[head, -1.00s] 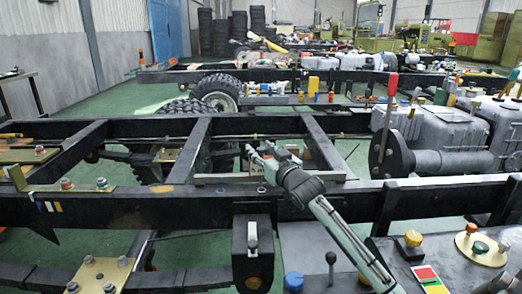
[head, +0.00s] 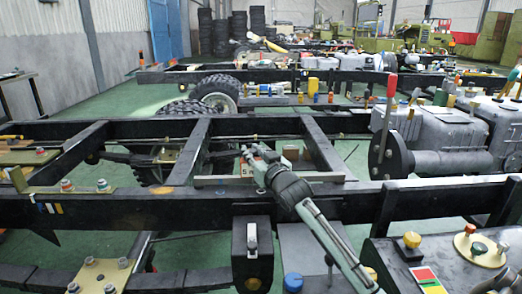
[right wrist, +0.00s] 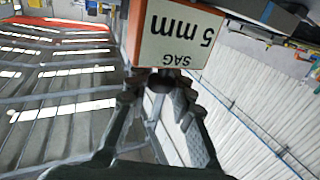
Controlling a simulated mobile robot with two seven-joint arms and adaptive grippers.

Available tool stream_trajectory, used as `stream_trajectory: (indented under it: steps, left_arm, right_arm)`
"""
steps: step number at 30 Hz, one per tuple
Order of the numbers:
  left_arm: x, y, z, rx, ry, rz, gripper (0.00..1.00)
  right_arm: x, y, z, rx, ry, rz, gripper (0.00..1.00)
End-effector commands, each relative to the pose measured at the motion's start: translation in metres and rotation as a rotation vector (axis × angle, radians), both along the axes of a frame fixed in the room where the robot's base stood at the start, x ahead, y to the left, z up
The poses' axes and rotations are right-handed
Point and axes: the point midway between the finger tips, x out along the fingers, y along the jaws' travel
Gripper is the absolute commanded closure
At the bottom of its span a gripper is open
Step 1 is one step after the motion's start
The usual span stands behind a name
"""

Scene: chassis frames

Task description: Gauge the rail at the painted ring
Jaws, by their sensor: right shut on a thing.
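My right gripper (head: 254,157) is shut on a white and orange gauge block (right wrist: 182,36), which reads "SAG 5 mm" in the right wrist view. In the head view the block (head: 248,170) is partly hidden behind the gripper, just beyond the near black rail (head: 330,203). The fingers (right wrist: 158,82) touch the block's lower edge in the wrist view. An orange painted mark (head: 161,190) lies on the near rail, left of the gripper; I cannot tell whether it is a full ring. My left gripper is not in view.
Black crossmembers (head: 190,152) join the near rail to a far rail (head: 260,125). A grey gearbox with a round flange (head: 390,155) stands at the right. A bracket box (head: 252,245) hangs on the near rail's front. A brass plate with bolts (head: 97,272) is at the lower left.

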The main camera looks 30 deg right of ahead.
Motion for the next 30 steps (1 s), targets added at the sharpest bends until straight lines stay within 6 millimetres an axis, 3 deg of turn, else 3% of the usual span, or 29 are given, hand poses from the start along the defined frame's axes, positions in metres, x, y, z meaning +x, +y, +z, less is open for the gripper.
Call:
stream_trajectory:
  steps: [1,3,9,22,23,27,30]
  left_arm:
    - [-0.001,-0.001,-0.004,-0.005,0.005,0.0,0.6]
    - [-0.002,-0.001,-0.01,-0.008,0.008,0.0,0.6]
    - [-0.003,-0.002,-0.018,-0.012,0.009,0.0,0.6]
    - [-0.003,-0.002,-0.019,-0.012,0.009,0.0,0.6]
    - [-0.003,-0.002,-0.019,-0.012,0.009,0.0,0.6]
    - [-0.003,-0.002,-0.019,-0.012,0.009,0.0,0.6]
    - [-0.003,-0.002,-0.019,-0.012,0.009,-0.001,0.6]
  right_arm:
    - [0.01,0.018,0.004,0.012,-0.005,0.008,1.0]
    - [0.02,0.035,0.004,0.012,-0.005,0.008,1.0]
    - [0.043,0.072,0.002,0.007,-0.003,0.006,1.0]
    - [0.048,0.081,0.001,0.001,0.0,0.005,1.0]
    - [0.048,0.081,0.001,0.001,0.0,0.005,0.75]
    - [0.048,0.08,0.001,0.001,0.0,0.005,0.58]
    - [0.048,0.08,0.001,0.001,0.0,0.005,0.57]
